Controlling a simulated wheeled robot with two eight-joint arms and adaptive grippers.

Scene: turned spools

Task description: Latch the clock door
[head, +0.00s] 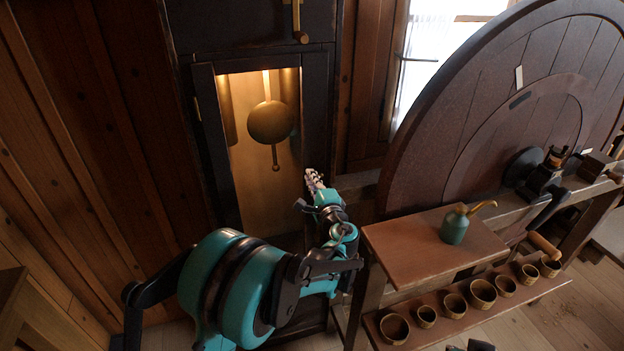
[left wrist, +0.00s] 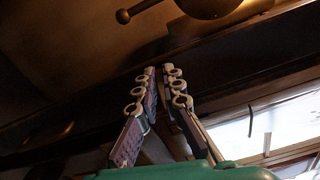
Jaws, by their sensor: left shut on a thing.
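The tall dark clock case stands at the left centre in the head view. Its door (head: 316,112) has a dark frame around a lit opening. The pendulum (head: 270,122) hangs behind it and shows in part in the left wrist view (left wrist: 208,5). The door looks nearly flush with the case; I cannot tell if it is fully closed. My left gripper (head: 312,178) is at the door's right edge, and its fingers (left wrist: 161,70) are close together against the dark frame in the left wrist view. They are shut on a small part there, mostly hidden between the tips.
A bench (head: 400,240) with a green oil can (head: 455,225) stands right of my left arm. Several wooden cups (head: 482,294) line the lower shelf (head: 450,325). A large round wooden wheel (head: 430,140) rises behind. A wooden panel wall (head: 90,130) closes the left side.

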